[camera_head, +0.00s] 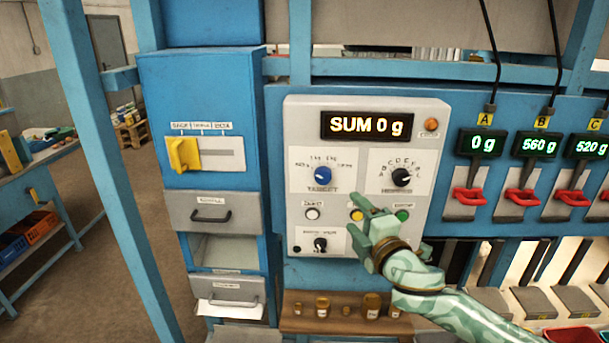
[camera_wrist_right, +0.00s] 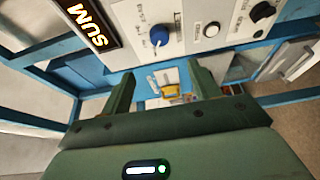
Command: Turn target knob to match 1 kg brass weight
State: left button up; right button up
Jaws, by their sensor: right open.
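The blue target knob (camera_head: 322,176) sits on the grey control panel (camera_head: 295,255), at the left of its upper knob row. It also shows in the right wrist view (camera_wrist_right: 159,36), just above the space between my fingers. My right gripper (camera_head: 357,217) is open and empty in front of the panel, to the lower right of the knob and apart from it. Several brass weights stand on a wooden shelf (camera_head: 345,327) below, among them a larger one (camera_head: 371,306); I cannot read which is 1 kg. The target dial's small labels are too blurred to read. My left gripper is out of view.
The display (camera_head: 367,125) reads "SUM 0 g". A black knob (camera_head: 401,177), a white button (camera_head: 312,213), a green button (camera_head: 402,215) and a small lower black knob (camera_head: 320,244) share the panel. Red-handled scale units (camera_head: 470,196) are at right; a yellow lever (camera_head: 184,154) is at left.

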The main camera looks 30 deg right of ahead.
aim_at(324, 178)
jog(key=w+d, duration=0.1)
jog(key=w, duration=0.4)
jog(key=w+p, duration=0.1)
jog(key=w, duration=0.4)
jog(key=w+d+p, duration=0.1)
jog(key=w, duration=0.5)
jog(key=shift+d, duration=0.3)
jog(key=shift+s, duration=0.1)
jog(key=shift+c, duration=0.3)
jog(key=c, duration=0.9)
